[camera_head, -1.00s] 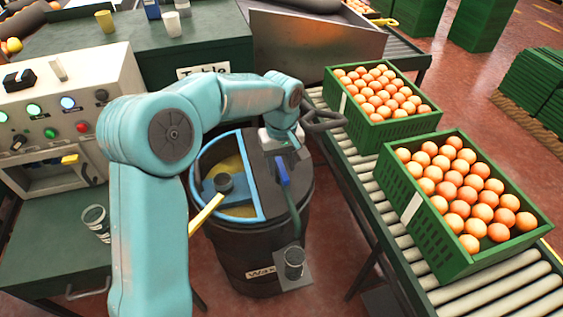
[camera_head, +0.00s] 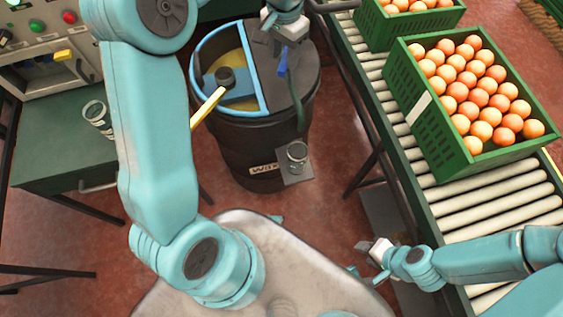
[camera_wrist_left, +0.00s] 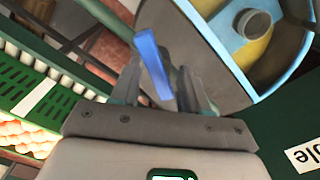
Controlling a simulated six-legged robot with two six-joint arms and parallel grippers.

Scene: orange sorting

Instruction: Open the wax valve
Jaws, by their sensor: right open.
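The black wax barrel (camera_head: 262,150) stands in the middle of the head view, with a "Wax" label and a blue-rimmed half-open top. The blue valve handle (camera_head: 282,63) sits at its right, above a green pipe. My left gripper (camera_head: 283,42) is just above the handle. In the left wrist view the blue handle (camera_wrist_left: 152,65) lies between the fingers of my left gripper (camera_wrist_left: 160,80), which look apart with a gap beside the handle. My right gripper (camera_head: 359,258) is open and empty at the lower right, away from the barrel.
A glass (camera_head: 297,153) stands on a small plate below the pipe. A yellow handle (camera_head: 208,106) sticks out of the barrel's top. A roller conveyor (camera_head: 470,220) with green crates (camera_head: 410,120) of oranges runs along the right. Another glass (camera_head: 97,115) is on the left table.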

